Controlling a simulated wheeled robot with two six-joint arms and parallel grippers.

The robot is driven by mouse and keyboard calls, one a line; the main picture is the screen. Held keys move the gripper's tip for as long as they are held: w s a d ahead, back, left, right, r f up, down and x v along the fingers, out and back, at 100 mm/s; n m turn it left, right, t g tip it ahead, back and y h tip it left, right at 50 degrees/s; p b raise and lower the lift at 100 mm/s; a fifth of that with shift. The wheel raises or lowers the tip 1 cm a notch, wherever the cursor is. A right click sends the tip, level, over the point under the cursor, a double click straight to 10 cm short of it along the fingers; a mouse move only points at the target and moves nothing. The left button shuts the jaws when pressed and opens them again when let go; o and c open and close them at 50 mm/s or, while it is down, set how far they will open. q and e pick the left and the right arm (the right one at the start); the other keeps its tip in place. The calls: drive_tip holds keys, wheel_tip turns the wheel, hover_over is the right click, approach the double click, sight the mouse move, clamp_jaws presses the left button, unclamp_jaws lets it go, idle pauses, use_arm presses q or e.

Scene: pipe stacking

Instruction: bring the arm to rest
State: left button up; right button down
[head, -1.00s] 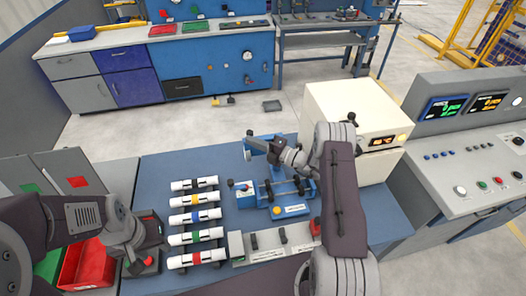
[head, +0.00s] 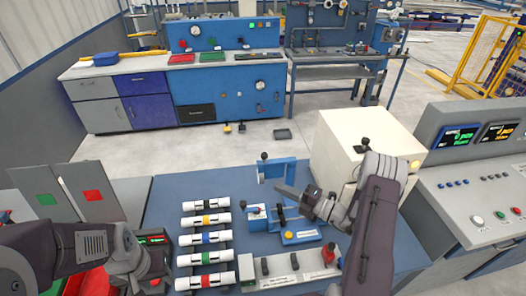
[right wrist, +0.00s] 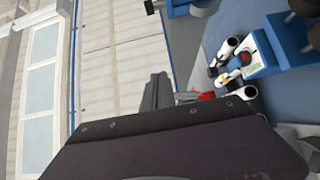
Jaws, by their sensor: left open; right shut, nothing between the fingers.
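My right gripper (head: 282,190) is shut and empty. It is above the back part of a blue fixture (head: 290,237) on the blue bench, its fingers pointing left. My right forearm comes up from the lower right, in front of the cream box. In the right wrist view the gripper's dark body fills the lower middle, with the grey fingers (right wrist: 156,92) beyond it. My left gripper (head: 160,262) is at the lower left, beside the white pipes, open; its fingers are partly hard to make out.
Several white pipes with coloured bands (head: 206,221) lie in a rack on the blue bench. A cream box (head: 345,140) stands at the back right, close to my right arm. A grey switch panel (head: 290,275) lies at the front. A control console (head: 475,170) is at the right.

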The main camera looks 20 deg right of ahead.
drive_tip(key=a+r+n+g+y, duration=0.4)
drive_tip(key=a+r+n, duration=0.2)
drive_tip(key=a+r, duration=0.25)
drive_tip(key=s+a+n+g+h+b, duration=0.1)
drive_tip(key=s+a+n+g+b, duration=0.1)
drive_tip(key=s+a+n+g, duration=0.85)
drive_tip(key=s+d+f+n+g+h, duration=0.1)
drive_tip(key=s+f+n+h, duration=0.25)
drive_tip(key=s+n, duration=0.2)
drive_tip(key=s+d+f+n+g+h, duration=0.1)
drive_tip(key=s+f+n+h, duration=0.1)
drive_tip(key=s+n+h, duration=0.4)
use_arm(q)
wheel_tip(320, 180, down, 2)
drive_tip(key=shift+w+d, duration=0.15)
use_arm(e)
drive_tip(key=w+d+f+n+t+h, duration=0.1)
drive_tip(key=d+f+n+t+h, duration=0.1)
drive_tip(key=d+n, duration=0.4)
drive_tip(key=w+d+f+n+t+h, duration=0.1)
drive_tip(key=d+f+n+t+h, duration=0.1)
drive_tip(key=d+n, duration=0.5)
drive_tip(key=n+h, duration=0.1)
drive_tip(key=n, duration=0.3)
drive_tip(key=shift+w+f, duration=0.15)
drive_tip(key=shift+f, duration=0.2)
